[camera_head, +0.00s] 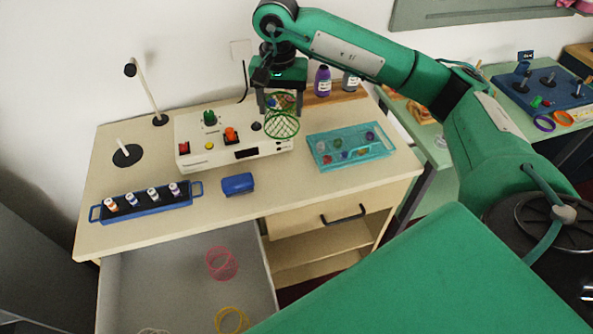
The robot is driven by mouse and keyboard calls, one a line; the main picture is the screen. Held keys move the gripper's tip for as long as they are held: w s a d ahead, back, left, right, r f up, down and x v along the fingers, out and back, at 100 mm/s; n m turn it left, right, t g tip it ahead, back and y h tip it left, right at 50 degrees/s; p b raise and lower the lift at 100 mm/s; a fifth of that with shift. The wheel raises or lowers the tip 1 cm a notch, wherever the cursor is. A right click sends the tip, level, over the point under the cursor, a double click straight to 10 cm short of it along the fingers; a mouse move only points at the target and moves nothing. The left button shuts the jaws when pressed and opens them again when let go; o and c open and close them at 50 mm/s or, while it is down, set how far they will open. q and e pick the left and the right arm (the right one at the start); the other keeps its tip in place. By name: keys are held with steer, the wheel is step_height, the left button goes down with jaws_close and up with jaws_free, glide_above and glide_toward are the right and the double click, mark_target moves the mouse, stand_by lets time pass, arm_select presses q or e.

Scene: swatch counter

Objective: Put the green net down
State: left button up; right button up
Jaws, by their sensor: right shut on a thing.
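The green net (283,127), a wire-mesh basket shape, hangs in my right gripper (281,108), which is shut on its upper part. It is in front of the right end of the white control box and left of the teal tray. I cannot tell how high it is above the counter. My left gripper is not in view.
The counter (235,210) holds a white box (200,150) with knobs, a teal tray (350,148) of small items, a blue case (238,184) and a blue rack (145,203) of vials. An open drawer (160,285) holds a pink net (221,263) and a yellow net (231,320). Bottles (322,81) stand behind.

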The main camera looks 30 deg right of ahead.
step_height(320, 180, down, 19)
steer(key=p, duration=0.6)
steer(key=shift+f, duration=0.4)
steer(key=shift+f, duration=0.1)
steer(key=shift+f+b, duration=0.1)
steer(key=shift+b, duration=0.3)
steer(key=o, duration=1)
steer(key=shift+c, duration=0.2)
